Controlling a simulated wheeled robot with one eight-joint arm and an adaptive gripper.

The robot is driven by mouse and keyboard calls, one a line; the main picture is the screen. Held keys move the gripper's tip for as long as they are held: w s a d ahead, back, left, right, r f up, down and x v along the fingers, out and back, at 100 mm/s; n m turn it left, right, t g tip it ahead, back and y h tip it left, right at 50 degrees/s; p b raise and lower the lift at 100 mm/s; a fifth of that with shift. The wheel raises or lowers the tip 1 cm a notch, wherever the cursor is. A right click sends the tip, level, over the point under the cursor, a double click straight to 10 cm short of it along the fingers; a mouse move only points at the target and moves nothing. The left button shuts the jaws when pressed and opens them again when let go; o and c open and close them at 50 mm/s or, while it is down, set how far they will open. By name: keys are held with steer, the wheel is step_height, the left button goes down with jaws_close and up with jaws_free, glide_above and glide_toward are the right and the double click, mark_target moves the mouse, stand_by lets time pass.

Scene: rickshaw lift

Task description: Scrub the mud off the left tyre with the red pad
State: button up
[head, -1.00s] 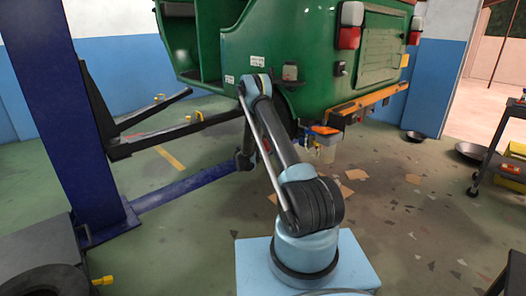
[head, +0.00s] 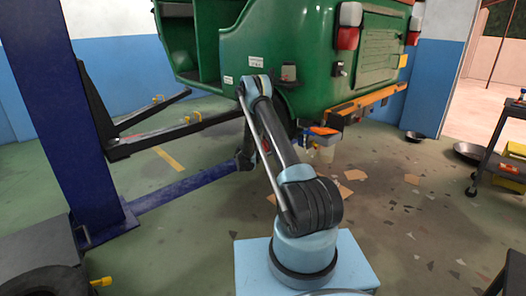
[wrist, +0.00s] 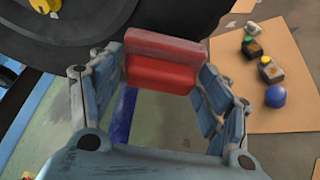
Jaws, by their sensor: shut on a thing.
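My gripper (wrist: 162,78) is shut on the red pad (wrist: 160,72) in the wrist view, with a finger on each side of it. A yellow part shows at the tyre's hub. Mud on it is hard to make out. In the head view my arm hides most of the tyre and the gripper is hidden. The green rickshaw (head: 285,50) is raised above the floor.
A blue lift post (head: 75,120) stands at left with black lift arms (head: 165,132) reaching under the rickshaw. A cardboard sheet (wrist: 275,75) with several small items lies on the floor. A dark cart (head: 500,160) stands at right. Open floor lies right of my base.

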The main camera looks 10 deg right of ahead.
steer(key=shift+w+d, duration=0.25)
steer(key=shift+d, duration=0.1)
stand_by(0.3)
steer(key=w+a, duration=0.4)
steer(key=w, duration=0.2)
steer(key=shift+a, duration=0.2)
stand_by(0.6)
steer(key=shift+s, duration=0.1)
steer(key=shift+s+d, duration=1.2)
steer(key=shift+s, duration=0.3)
steer(key=shift+s+d, duration=1.2)
steer(key=shift+s, duration=0.25)
